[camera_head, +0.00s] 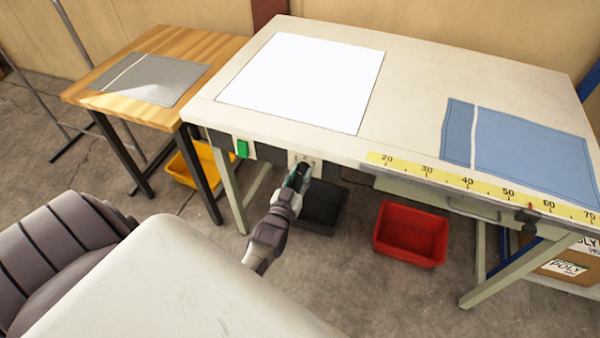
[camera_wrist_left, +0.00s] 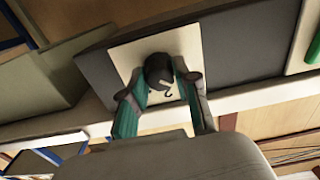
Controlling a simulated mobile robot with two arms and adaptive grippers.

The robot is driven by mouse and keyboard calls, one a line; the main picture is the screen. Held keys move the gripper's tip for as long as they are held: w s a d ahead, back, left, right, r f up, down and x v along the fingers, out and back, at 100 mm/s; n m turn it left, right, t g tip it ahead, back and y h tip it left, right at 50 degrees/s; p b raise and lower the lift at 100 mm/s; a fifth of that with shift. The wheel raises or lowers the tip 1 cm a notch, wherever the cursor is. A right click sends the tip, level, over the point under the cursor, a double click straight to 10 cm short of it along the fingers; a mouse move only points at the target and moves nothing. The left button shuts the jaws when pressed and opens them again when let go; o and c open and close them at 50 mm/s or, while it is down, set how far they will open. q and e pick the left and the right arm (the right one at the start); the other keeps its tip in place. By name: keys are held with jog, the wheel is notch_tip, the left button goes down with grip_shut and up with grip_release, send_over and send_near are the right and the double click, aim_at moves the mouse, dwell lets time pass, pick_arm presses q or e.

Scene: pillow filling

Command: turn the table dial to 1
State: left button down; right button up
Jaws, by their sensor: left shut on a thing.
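The table dial is a dark round knob (camera_wrist_left: 158,72) on a pale square plate (camera_wrist_left: 190,45), set in a dark panel under the table's front edge. A small mark shows on the plate just below the knob in the left wrist view; I cannot tell the dial's setting for sure. My left gripper (camera_wrist_left: 165,90) is shut on the knob, one finger on each side. In the head view my left gripper (camera_head: 297,180) reaches the plate (camera_head: 310,163) from the front, and it hides the knob. My right gripper is in neither view.
The worktable (camera_head: 440,80) carries a white sheet (camera_head: 305,82), a blue cloth (camera_head: 520,150) and a yellow ruler strip (camera_head: 480,186). A green switch (camera_head: 242,149) is left of the dial. Red (camera_head: 411,235), black (camera_head: 320,208) and yellow (camera_head: 183,172) bins stand below. A wooden table (camera_head: 190,45) stands left.

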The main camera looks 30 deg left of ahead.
pick_arm(q)
jog(key=c, duration=0.8)
grip_release()
jog(key=shift+w, duration=0.1)
jog(key=shift+c, duration=0.2)
jog(key=v, duration=1.2)
